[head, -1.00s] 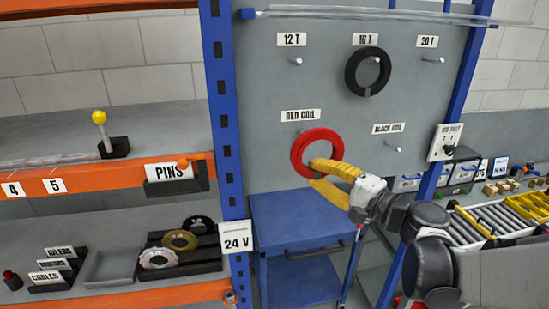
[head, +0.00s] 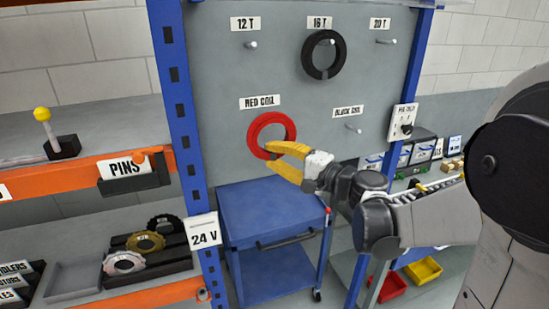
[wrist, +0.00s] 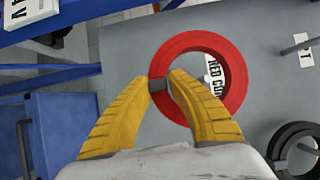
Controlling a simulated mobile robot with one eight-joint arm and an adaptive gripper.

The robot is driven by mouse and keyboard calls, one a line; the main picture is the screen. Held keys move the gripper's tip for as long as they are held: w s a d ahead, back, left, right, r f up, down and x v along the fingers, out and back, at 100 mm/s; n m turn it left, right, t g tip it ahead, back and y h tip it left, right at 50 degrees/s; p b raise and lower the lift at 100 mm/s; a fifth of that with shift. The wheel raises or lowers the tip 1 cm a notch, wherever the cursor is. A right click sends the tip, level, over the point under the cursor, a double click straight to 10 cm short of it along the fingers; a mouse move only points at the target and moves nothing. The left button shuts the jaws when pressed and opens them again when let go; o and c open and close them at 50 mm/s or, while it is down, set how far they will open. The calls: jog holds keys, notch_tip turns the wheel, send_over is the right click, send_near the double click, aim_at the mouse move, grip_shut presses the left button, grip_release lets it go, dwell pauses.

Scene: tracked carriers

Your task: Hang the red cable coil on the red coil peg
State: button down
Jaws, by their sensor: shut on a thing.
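The red cable coil (head: 253,133) is a ring hanging in front of the grey board, just below the RED COIL label (head: 260,102). My gripper (head: 268,150) has its yellow fingers shut on the coil's lower edge. In the wrist view, the fingertips (wrist: 161,82) pinch a dark band on the red coil (wrist: 238,75), and part of the label (wrist: 215,80) shows through the ring. The red coil peg is not clearly visible in the head view; the coil covers that area. I cannot tell whether the coil is around the peg.
A black coil (head: 308,58) hangs on the 16 T peg above right. The 12 T peg (head: 251,45), 20 T peg (head: 385,41) and black coil peg (head: 354,130) are bare. A blue cart (head: 265,205) stands below. A blue upright (head: 175,100) borders the board at left.

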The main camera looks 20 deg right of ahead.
jog(key=shift+w+f+b, duration=0.2)
jog(key=shift+w+b, duration=0.05)
jog(key=shift+w, duration=0.7)
jog(key=shift+w+f+b, duration=0.25)
jog(key=shift+w+b, duration=0.05)
jog(key=shift+w, duration=0.65)
jog(key=shift+w+f+b, duration=0.2)
jog(key=shift+w+b, duration=0.05)
jog(key=shift+w, duration=0.7)
jog(key=c, duration=1.3)
grip_release()
jog(key=shift+o, duration=0.2)
jog(key=shift+s+d, duration=0.1)
